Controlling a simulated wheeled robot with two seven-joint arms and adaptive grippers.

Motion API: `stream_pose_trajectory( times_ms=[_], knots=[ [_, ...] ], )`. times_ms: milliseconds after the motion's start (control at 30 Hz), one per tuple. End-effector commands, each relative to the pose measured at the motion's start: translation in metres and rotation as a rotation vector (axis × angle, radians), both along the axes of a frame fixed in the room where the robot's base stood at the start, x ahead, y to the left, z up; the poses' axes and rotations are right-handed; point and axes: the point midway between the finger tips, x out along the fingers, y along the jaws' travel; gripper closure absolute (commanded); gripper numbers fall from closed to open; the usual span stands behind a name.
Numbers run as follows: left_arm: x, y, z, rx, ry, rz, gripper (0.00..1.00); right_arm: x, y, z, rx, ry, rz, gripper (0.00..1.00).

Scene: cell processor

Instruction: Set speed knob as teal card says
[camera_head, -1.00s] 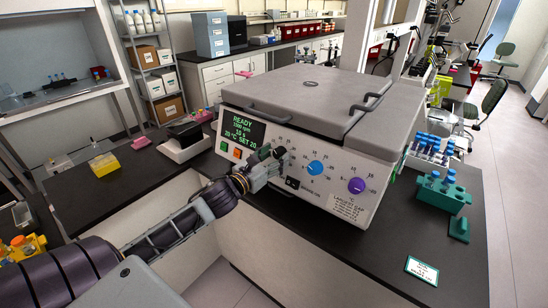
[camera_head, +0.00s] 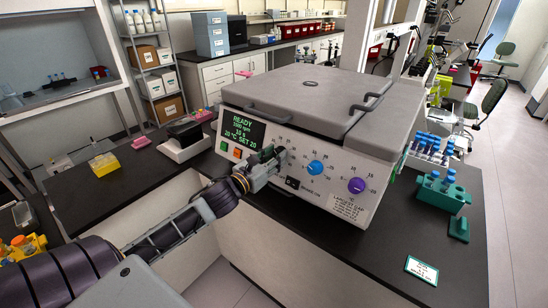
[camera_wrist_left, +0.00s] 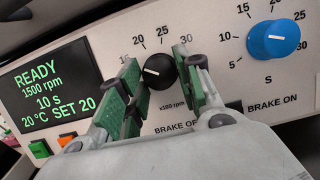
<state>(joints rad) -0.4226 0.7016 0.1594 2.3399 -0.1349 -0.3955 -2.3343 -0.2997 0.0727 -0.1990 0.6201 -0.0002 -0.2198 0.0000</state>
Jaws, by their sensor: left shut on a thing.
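The black speed knob (camera_wrist_left: 160,72) is on the front panel of the grey-topped machine (camera_head: 300,95), beside an "x100 rpm" label. My left gripper (camera_wrist_left: 162,88) has one green-padded finger on each side of it and is shut on it. In the head view the gripper (camera_head: 277,160) hides most of the knob. The knob's white mark points left in the left wrist view. The display (camera_wrist_left: 45,93) reads READY, 1500 rpm, 10 s, 20 °C, SET 20. The teal-edged card (camera_head: 422,269) lies on the counter at front right; its writing is too small to read. My right gripper is out of view.
A blue knob (camera_head: 315,168) and a purple knob (camera_head: 356,186) sit to the right on the panel. Green and orange buttons (camera_head: 237,154) are below the display. A teal tube rack (camera_head: 445,195) stands right of the machine.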

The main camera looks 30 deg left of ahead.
Motion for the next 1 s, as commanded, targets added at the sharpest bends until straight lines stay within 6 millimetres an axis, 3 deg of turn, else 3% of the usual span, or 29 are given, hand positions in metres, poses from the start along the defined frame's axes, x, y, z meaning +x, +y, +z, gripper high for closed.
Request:
stream_pose_trajectory(
  times_ms=[467,1000],
  knots=[
    [0.0,-0.002,0.002,-0.182,0.014,0.061,0.89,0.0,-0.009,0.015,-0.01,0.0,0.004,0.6],
    [0.0,-0.005,0.004,-0.541,0.044,0.182,0.89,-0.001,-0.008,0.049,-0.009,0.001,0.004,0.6]
  ],
)
